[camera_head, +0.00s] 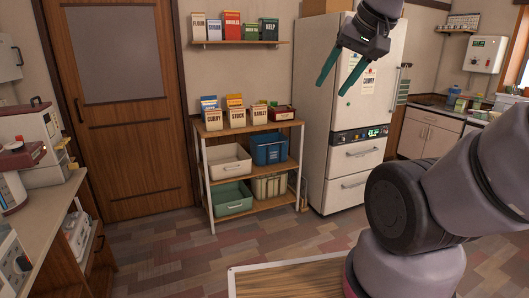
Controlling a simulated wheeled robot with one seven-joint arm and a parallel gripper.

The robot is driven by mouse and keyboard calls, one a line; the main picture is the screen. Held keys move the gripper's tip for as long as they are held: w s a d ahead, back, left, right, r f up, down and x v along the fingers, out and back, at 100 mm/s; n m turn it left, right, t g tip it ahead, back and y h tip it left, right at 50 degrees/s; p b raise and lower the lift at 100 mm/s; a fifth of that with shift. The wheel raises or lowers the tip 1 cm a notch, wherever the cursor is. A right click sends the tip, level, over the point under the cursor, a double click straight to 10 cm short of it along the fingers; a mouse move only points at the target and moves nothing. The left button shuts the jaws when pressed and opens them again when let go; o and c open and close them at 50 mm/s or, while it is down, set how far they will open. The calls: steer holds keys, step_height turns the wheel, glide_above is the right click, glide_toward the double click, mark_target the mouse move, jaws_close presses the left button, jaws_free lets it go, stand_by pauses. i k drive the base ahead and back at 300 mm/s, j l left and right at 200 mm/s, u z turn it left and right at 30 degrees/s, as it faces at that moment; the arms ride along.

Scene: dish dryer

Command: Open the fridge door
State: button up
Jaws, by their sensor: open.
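A tall off-white fridge (310,110) stands against the back wall, right of the middle. Its upper door (372,105) looks closed, with papers stuck on it and a handle (397,78) along its right edge. Below are a dark control strip with a lit display (372,133) and two drawers with handles. My gripper (336,88) hangs in front of the upper door in the picture, with its two green fingers pointing down and left. The fingers are apart with nothing between them. Its exact distance from the door cannot be told. My arm covers the fridge's lower right side.
A wooden shelf rack (284,125) with bins and boxes stands left of the fridge. A wall shelf (240,43) hangs above it. A wood-topped surface (290,281) is at the front. A counter (436,116) lies to the right. Floor (190,250) is open before the rack.

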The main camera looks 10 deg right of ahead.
mark_target(369, 101)
steer(key=i+l+z, duration=0.15)
steer(key=i+z, duration=0.6)
steer(key=i, duration=0.2)
steer(key=i+j+z, duration=0.2)
steer(key=i+z, duration=0.2)
steer(key=i+l, duration=0.15)
steer(key=i, duration=0.3)
steer(key=i+l, duration=0.1)
steer(key=i, duration=0.4)
steer(key=i+l+u, duration=0.15)
steer(key=i+u, duration=0.15)
steer(key=i, duration=0.15)
steer(key=i+l+u, duration=0.25)
steer(key=i, duration=0.2)
steer(key=i+l+u, duration=0.3)
steer(key=i, duration=0.25)
